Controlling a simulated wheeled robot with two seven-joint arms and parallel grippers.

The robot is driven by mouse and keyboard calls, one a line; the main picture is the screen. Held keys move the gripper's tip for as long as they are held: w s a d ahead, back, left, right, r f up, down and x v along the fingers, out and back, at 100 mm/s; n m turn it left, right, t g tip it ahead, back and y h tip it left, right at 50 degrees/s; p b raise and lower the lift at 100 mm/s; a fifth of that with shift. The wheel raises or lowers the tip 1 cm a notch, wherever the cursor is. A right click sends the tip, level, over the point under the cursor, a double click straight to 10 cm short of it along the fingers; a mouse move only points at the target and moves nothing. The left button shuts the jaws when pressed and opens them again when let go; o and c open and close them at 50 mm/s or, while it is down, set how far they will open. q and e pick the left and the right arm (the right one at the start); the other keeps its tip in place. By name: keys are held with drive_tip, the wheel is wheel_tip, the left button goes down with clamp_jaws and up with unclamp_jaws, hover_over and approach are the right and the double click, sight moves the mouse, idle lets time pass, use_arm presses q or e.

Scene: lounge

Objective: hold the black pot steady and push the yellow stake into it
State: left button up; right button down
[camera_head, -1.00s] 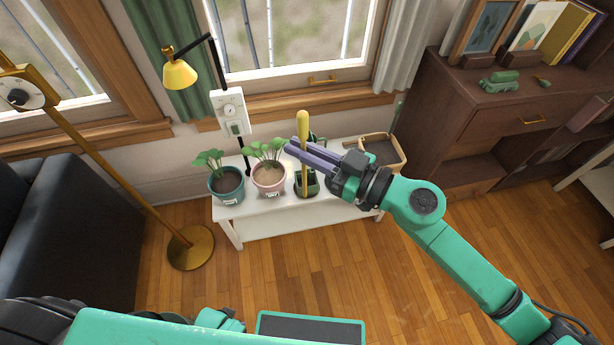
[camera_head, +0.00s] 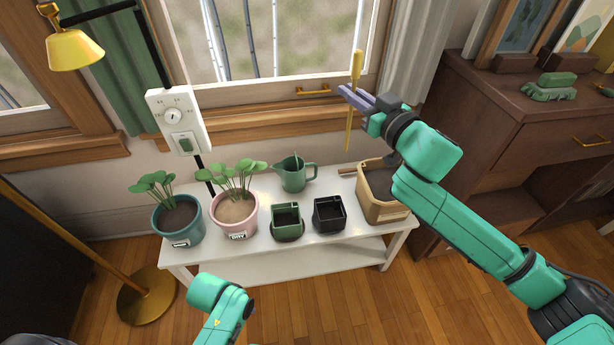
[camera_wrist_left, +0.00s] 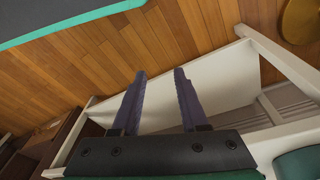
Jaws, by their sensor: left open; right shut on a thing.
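The black pot (camera_head: 329,214) is a small square pot on the white bench, between a green square pot and a tan box. It stands upright, with nothing in it that I can make out. My right gripper (camera_head: 354,97) is shut on the yellow stake (camera_head: 348,132). The stake hangs nearly upright, point down, above the back of the bench and apart from the black pot. My left gripper (camera_wrist_left: 160,74) is open and empty in the left wrist view, over the bench's lower part and the floor. In the head view only part of my left arm shows, low in front of the bench.
On the white bench (camera_head: 268,257) are a teal potted plant (camera_head: 178,222), a pink potted plant (camera_head: 236,214), a green square pot (camera_head: 288,222), a green watering can (camera_head: 294,177) and a tan box (camera_head: 384,210). A brass lamp (camera_head: 76,50) stands left.

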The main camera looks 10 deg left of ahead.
use_arm(q)
drive_tip(key=w+d+r+n+t+h, duration=0.2)
drive_tip(key=w+d+r+n+h, duration=0.15)
drive_tip(key=w+n, duration=0.4)
drive_tip(key=n+t+h, duration=0.2)
drive_tip(key=n+h, duration=0.4)
drive_tip(key=n, duration=1.2)
approach(334, 220)
drive_tip(key=x, duration=0.8)
drive_tip(key=shift+w+d+f, duration=0.1)
drive_tip(key=shift+w, duration=0.05)
clamp_jaws()
